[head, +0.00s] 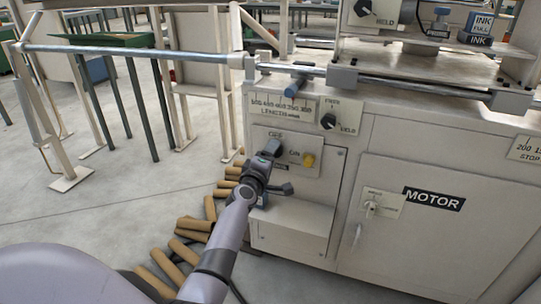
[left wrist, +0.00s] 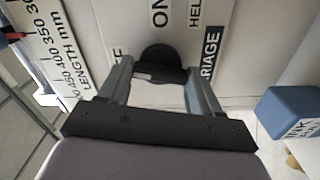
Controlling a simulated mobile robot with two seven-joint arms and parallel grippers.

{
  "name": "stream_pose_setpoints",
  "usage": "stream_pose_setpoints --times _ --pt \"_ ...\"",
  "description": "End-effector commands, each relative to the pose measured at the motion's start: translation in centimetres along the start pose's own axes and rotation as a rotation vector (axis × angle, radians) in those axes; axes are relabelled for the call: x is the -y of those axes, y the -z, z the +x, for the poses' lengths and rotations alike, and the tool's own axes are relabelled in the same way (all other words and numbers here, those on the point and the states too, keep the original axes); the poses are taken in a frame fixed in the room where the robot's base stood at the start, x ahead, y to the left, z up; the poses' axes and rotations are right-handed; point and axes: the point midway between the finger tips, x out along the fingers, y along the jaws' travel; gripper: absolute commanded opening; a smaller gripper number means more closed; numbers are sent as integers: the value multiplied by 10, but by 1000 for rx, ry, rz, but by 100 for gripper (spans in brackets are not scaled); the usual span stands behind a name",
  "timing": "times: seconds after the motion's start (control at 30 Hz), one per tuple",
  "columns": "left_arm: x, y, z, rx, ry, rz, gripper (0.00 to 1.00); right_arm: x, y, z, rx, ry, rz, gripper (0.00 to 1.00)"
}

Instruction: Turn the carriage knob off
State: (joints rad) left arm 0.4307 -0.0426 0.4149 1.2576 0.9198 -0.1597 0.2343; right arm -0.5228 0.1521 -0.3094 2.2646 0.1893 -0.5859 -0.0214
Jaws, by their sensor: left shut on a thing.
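My left gripper (head: 266,158) is at the control panel (head: 325,165) on the front of the machine. In the left wrist view my left gripper (left wrist: 158,72) has its two fingers on either side of a round black knob (left wrist: 156,54) and is shut on it. Lettering around this knob reads ON, part of HELD, and the end of CARRIAGE. The knob's pointer is mostly hidden between the fingers. In the head view the gripper covers the knob. My right gripper is not in view.
The motor door (head: 430,235) is at right. Brown tubes (head: 192,224) lie on the floor at left.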

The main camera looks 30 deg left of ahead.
Motion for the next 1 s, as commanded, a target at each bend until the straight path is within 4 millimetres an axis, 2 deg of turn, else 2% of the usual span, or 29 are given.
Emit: stream_pose_setpoints --times 0.4,0.97,1.0 --pt "-1 -1 0 2 0 -201 33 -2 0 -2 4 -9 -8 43" --pt "-1 -1 0 2 -1 -236 33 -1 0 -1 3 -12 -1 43" --pt "-1 -1 0 2 -1 -236 67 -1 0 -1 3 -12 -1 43"
